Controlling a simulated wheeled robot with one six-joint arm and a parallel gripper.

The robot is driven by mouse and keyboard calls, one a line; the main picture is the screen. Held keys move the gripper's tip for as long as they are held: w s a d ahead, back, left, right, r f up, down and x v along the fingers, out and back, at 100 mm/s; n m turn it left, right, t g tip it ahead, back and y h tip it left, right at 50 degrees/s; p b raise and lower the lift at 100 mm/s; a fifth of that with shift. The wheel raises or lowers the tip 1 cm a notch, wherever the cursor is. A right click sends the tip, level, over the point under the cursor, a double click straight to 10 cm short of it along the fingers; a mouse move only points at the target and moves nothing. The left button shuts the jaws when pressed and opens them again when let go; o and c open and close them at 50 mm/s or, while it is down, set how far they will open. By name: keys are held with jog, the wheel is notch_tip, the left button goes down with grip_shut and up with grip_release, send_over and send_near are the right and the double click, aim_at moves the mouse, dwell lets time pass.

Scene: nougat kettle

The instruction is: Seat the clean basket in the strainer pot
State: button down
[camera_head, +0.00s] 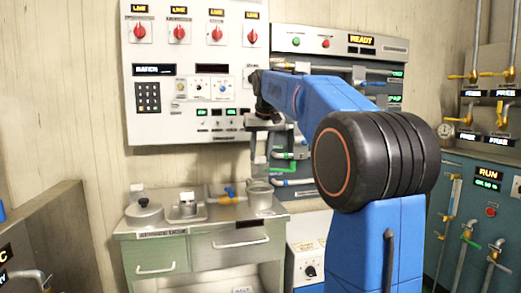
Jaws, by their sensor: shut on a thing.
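My gripper (260,167) points down over the right end of the steel-topped bench. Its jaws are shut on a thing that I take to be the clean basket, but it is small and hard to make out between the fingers. A grey metal cylindrical vessel (261,196), which looks like the strainer pot, stands upright directly below the fingertips. I cannot tell whether the basket is inside it, touching its rim or just above it. My blue arm hides part of the wall behind.
A blue-handled tap (229,192) is close to the vessel's left. A switch panel (195,70) hangs above. A teal cabinet (480,220) with valves stands right.

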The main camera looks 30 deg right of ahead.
aim_at(261, 164)
jog(key=shift+f, duration=3.4)
jog(key=shift+f, duration=1.6)
dwell(1.5)
jog(key=c, duration=0.7)
grip_release()
jog(key=shift+o, duration=0.2)
